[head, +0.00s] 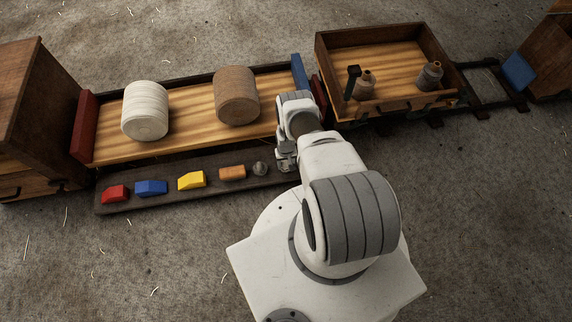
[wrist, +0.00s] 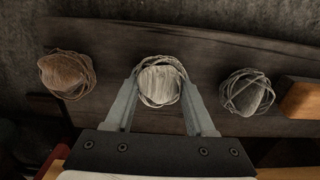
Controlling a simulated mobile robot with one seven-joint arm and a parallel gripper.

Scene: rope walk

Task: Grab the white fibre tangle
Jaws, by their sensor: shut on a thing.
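The white fibre tangle (wrist: 159,82) is a pale wad wrapped in loose strands. In the wrist view it sits between the two fingers of my gripper (wrist: 160,76), which are closed on its sides. A brown tangle (wrist: 67,74) lies apart to the left and a grey tangle (wrist: 247,92) apart to the right, both on the same dark board (wrist: 205,50). In the head view my gripper (head: 286,163) is low over the board's right part, and my arm hides the white and brown tangles. I cannot tell whether the white one touches the board.
Orange (head: 232,173), yellow (head: 192,180), blue (head: 151,188) and red (head: 115,194) blocks line the board. Behind it, a wooden wagon (head: 190,98) carries a white roll (head: 145,110) and a brown roll (head: 237,95). A walled wagon (head: 385,60) with two bottles stands at right.

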